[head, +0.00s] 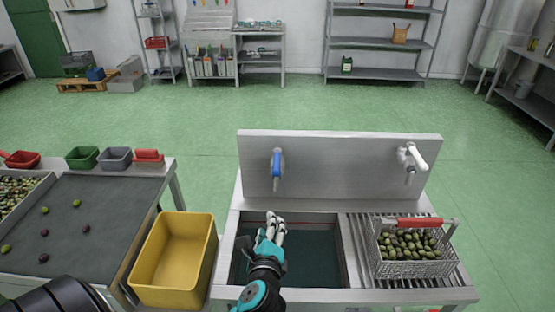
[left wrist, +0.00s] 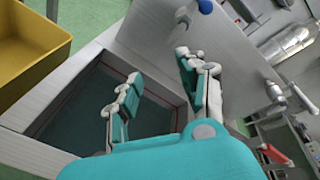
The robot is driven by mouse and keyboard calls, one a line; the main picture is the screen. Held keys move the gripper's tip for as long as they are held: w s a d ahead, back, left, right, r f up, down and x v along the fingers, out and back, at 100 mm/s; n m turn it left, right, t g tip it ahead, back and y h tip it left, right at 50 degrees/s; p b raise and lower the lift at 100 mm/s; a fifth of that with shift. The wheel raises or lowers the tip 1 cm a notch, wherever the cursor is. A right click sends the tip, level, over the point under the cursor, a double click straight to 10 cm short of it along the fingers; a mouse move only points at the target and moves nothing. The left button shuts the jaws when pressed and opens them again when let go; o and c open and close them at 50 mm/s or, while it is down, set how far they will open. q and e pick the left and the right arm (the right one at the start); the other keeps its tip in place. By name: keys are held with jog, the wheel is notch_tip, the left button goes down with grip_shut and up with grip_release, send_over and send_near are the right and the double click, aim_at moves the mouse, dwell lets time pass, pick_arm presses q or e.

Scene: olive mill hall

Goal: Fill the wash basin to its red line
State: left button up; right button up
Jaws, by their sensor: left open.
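The wash basin (head: 318,262) is a dark sunken sink in a steel counter, in front of a steel splashback. It also shows in the left wrist view (left wrist: 70,118), with a thin red line along its inner wall. A dark teal surface lies inside; I cannot tell its level against the line. A blue-handled tap (head: 277,166) is on the splashback above the basin; its end shows in the left wrist view (left wrist: 205,5). My left gripper (head: 275,222) is open and empty over the basin, below and apart from the blue tap. My right gripper is not in view.
A white tap (head: 413,158) is on the splashback's right, above a slatted drainer. A wire basket (head: 415,268) of olives stands there. A yellow crate (head: 160,268) stands left of the basin, beside a sorting table (head: 95,205) with small bins. Green floor behind is clear.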

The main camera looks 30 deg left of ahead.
pick_arm(q)
notch_tip(320, 180, up, 6)
jog(key=w+m+t+y, duration=0.1)
jog(key=w+m+t, duration=0.15)
jog(key=m, duration=0.25)
jog(key=p, duration=0.3)
send_near(277, 154)
jog(key=x, duration=0.7)
jog(key=shift+w+a+f, duration=0.2)
jog(key=shift+w+f, duration=0.1)
jog(key=shift+f, duration=0.15)
jog(key=shift+c, duration=0.5)
grip_shut()
